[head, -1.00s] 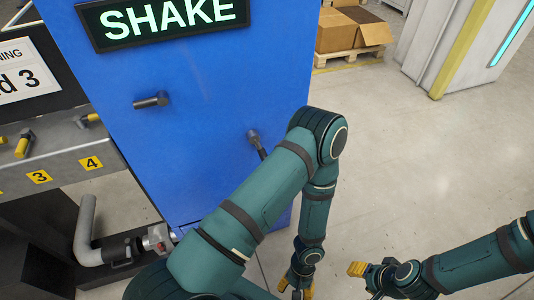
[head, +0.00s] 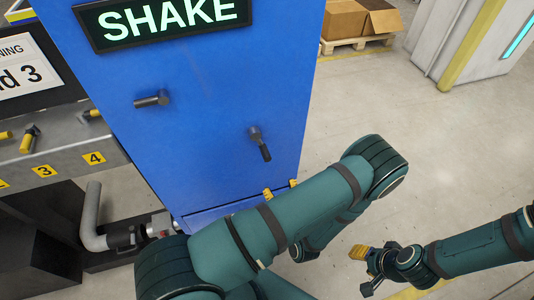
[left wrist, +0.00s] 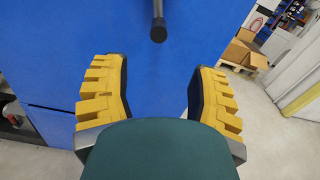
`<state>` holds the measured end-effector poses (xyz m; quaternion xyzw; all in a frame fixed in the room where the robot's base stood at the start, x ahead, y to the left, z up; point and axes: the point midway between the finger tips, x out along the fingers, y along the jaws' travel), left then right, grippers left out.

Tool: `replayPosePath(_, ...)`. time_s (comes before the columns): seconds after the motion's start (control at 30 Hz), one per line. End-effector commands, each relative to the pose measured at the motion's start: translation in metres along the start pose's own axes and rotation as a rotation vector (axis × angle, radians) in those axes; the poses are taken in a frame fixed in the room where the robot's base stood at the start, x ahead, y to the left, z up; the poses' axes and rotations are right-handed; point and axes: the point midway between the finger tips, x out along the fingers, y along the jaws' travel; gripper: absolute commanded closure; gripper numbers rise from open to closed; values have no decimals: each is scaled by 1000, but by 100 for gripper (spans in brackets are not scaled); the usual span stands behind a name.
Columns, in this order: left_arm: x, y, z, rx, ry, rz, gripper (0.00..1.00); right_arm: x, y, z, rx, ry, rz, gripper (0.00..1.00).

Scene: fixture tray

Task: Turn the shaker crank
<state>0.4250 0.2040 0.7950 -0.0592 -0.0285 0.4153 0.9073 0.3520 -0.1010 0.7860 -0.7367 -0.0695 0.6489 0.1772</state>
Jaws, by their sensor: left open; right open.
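The blue shaker cabinet (head: 205,70) carries a lit SHAKE sign (head: 160,17). A dark crank-like handle (head: 261,146) on its lower right front slants down. A second dark handle (head: 152,100) points sideways further left; I cannot tell from its shape what it does. My left gripper (head: 280,190) is just below the slanted handle, mostly hidden by my own arm. In the left wrist view it is open and empty (left wrist: 160,100), and a dark handle (left wrist: 158,24) hangs above and between its yellow fingers, apart from them. My right gripper (head: 365,268) is open and empty, right of the cabinet.
A grey bench (head: 65,155) with yellow-tipped levers and number labels stands left of the cabinet. A grey pipe (head: 92,215) bends below it. Cardboard boxes (head: 343,19) on a pallet and a light-coloured machine stand behind. The floor (head: 450,150) to the right is clear.

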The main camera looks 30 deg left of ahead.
Motion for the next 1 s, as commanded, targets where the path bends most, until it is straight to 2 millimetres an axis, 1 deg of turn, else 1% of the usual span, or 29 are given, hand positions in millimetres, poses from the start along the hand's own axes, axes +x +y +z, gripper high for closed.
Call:
replayPosePath(0.17, 24, 1, 0, -3, -2, 6, 41, 1, 0, 0, 0, -1, 0, 53)
replayPosePath(0.4, 71, 2, 0, -5, -2, 8, 41, 2, 1, 1, -1, -2, 0, 53)
replayPosePath(0.6, 107, 2, 0, -5, -2, 8, 41, 4, 1, 2, -1, -4, 0, 53)
replayPosePath(0.8, 128, 2, 0, -4, -1, 7, 41, 5, 2, 2, -2, -5, -1, 53)
replayPosePath(1.0, 135, 2, 0, -3, 1, 6, 41, 5, 2, 2, -2, -5, -1, 53)
